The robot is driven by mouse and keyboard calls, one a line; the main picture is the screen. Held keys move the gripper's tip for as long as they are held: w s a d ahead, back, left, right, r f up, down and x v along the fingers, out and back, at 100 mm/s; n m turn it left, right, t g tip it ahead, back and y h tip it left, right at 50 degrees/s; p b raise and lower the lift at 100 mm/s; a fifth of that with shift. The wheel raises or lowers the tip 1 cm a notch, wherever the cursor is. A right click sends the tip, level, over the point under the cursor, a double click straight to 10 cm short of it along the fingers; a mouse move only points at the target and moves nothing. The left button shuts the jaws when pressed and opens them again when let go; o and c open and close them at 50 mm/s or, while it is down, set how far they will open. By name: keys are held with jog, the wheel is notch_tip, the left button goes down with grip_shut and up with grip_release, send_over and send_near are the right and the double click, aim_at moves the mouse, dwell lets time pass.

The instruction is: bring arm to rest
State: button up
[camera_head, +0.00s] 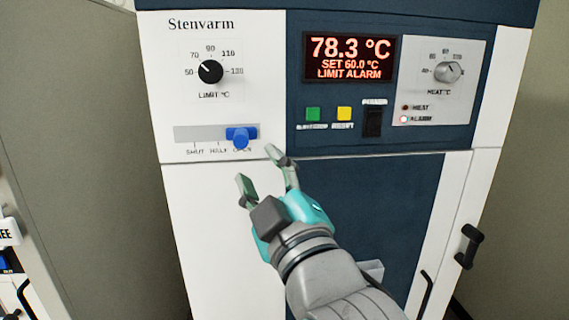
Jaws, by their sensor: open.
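My gripper (260,164) is open and empty, with its two fingers spread, in front of the white and dark blue front of the Stenvarm machine (215,230). It is just below and right of the blue slider knob (240,137), which sits at the right end of its track by the OPEN mark. The fingertips appear apart from the knob, though the depth gap is hard to judge. My arm reaches up from the bottom of the picture and hides part of the lower blue door.
The display (349,58) reads 78.3 °C, SET 60.0 °C, LIMIT ALARM. A black limit dial (211,72), a grey heat dial (448,72), green (313,114) and yellow (344,114) buttons and a black switch (373,122) line the panel. A black handle (469,246) protrudes at right.

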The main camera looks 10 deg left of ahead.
jog(key=w+d+f+m+h, duration=0.15)
jog(key=d+f, duration=0.25)
jog(key=f, duration=0.6)
jog(key=d+f+m+h, duration=0.3)
jog(key=d+f, duration=0.1)
jog(key=f, duration=0.6)
jog(key=s+d+f+m+h, duration=0.1)
jog(key=s+d+f, duration=0.15)
jog(key=f, duration=0.25)
jog(key=s+d+f+m+h, duration=0.1)
jog(key=s+d+f, duration=0.15)
jog(key=f, duration=0.25)
jog(key=s+d+f+m, duration=0.2)
jog(key=d+f, duration=0.2)
jog(key=f, duration=0.1)
jog(key=s+d+f+m+g+h, duration=0.1)
jog(key=s+d+f+m+h, duration=0.1)
jog(key=s+d+f, duration=0.4)
jog(key=s+d+f+m+h, duration=0.15)
jog(key=s+f, duration=0.25)
jog(key=s, duration=0.4)
jog(key=s+d+f+m+h, duration=0.1)
jog(key=s+d+m, duration=0.1)
jog(key=s, duration=0.6)
jog(key=s+d+f+m+g, duration=0.1)
jog(key=s+d+m, duration=0.1)
jog(key=s, duration=0.7)
jog(key=shift+g+h, duration=0.3)
jog(key=shift+h, duration=0.1)
